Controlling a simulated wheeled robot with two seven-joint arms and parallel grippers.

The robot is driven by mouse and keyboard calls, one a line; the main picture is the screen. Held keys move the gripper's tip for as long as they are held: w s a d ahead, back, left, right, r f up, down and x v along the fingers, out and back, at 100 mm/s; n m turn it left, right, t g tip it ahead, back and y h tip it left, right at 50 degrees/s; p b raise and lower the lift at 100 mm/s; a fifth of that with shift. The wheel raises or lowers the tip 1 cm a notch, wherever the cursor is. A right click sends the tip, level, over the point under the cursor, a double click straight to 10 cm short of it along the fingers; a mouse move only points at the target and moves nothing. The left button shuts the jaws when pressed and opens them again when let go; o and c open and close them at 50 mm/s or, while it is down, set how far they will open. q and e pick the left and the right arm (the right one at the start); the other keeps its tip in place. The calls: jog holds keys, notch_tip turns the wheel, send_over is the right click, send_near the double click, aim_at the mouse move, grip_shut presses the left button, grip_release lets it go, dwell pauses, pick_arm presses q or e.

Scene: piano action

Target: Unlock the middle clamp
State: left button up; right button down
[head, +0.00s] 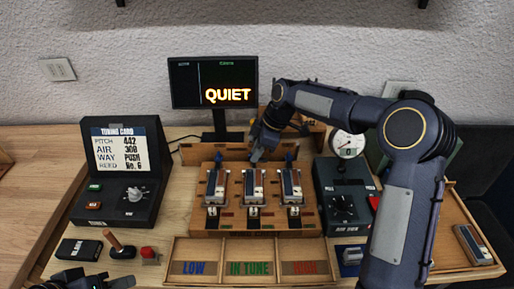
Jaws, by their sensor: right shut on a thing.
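The wooden piano action block (254,231) stands mid-table with three reed units in a row. The middle clamp is at the back of the middle unit (254,187), mostly hidden by my right gripper.
A monitor (213,84) reading QUIET stands behind. A tuning card box (120,175) is at left, and a dark control box with a gauge (347,145) at right. A sorting tray (250,248) lies in front. Small bare table areas lie left of the block.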

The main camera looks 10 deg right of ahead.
jog(key=shift+n, duration=0.3)
jog(key=c, duration=1.3)
grip_release()
jog(key=v, duration=0.7)
jog(key=shift+r, duration=0.4)
jog(key=shift+d, duration=0.2)
